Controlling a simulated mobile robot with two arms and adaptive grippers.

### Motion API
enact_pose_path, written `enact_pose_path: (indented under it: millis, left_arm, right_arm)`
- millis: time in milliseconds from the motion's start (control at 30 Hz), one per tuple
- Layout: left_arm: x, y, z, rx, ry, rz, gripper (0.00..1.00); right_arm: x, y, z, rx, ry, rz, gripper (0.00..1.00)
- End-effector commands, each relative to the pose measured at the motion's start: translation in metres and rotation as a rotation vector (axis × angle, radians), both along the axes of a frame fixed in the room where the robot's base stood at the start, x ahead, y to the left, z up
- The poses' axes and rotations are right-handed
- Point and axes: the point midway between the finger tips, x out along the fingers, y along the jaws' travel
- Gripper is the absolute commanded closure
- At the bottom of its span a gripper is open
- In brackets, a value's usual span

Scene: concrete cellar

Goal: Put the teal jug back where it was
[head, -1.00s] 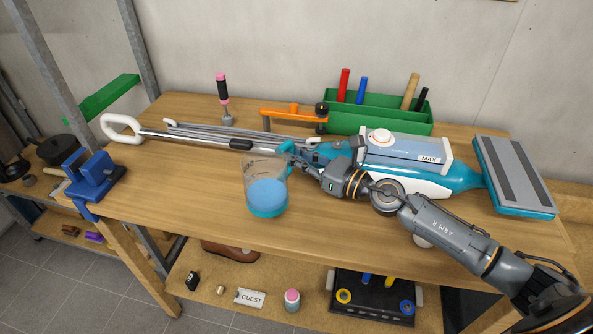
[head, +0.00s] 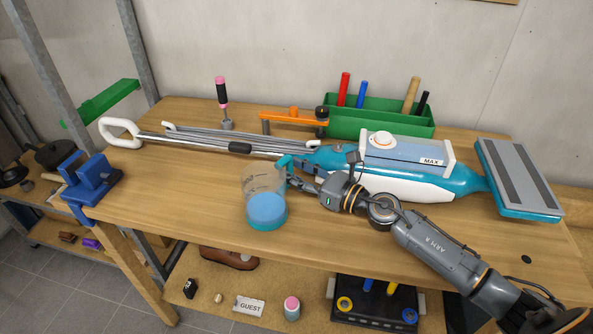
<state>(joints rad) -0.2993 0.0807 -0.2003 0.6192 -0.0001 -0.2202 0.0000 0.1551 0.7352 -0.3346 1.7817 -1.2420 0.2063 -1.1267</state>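The teal jug (head: 266,207) stands upright on the wooden workbench, left of centre and in front of the long vacuum cleaner. It has a clear upper body, a blue-teal lower part and a teal handle at its upper right. My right gripper (head: 294,173) is at the handle side of the jug. Its dark fingers look spread, one toward the back and one toward the front, around the handle. Whether a finger still touches the handle is too small to tell. My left gripper is not in view.
The teal vacuum cleaner (head: 420,182) lies across the bench behind the jug. A green bin (head: 385,124), an orange clamp (head: 290,117) and a pink-black tool (head: 222,98) are at the back. A blue vise (head: 92,180) is at the left edge. Bench left of the jug is clear.

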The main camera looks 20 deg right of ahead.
Motion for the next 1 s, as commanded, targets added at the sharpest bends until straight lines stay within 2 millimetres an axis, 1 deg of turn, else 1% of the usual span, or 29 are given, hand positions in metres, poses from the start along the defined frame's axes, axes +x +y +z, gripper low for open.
enact_pose_path:
  millis: [133, 233, 267, 367, 500, 700, 800, 1000]
  left_arm:
    - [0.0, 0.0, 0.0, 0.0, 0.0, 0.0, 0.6]
    - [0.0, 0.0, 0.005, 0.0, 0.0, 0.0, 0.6]
    - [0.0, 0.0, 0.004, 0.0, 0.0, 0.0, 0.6]
    - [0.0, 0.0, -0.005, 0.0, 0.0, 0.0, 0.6]
    - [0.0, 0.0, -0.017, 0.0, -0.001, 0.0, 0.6]
    - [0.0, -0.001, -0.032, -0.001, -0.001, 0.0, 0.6]
    - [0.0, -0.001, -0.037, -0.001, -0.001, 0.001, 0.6]
    - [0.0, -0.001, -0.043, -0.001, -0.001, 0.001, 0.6]
  right_arm:
    - [0.0, 0.0, 0.0, 0.0, 0.0, 0.0, 0.62]
    - [0.0, 0.0, 0.005, 0.0, 0.0, 0.0, 0.62]
    - [-0.002, -0.001, 0.003, -0.001, 0.001, -0.001, 0.62]
    - [-0.014, -0.01, -0.002, -0.003, 0.003, -0.002, 0.62]
    - [-0.037, -0.024, -0.004, -0.003, 0.004, -0.002, 0.62]
    - [-0.067, -0.044, -0.003, -0.001, 0.004, -0.001, 0.62]
    - [-0.08, -0.051, -0.001, -0.002, 0.003, 0.0, 0.62]
    - [-0.096, -0.062, 0.001, 0.001, 0.002, 0.0, 0.62]
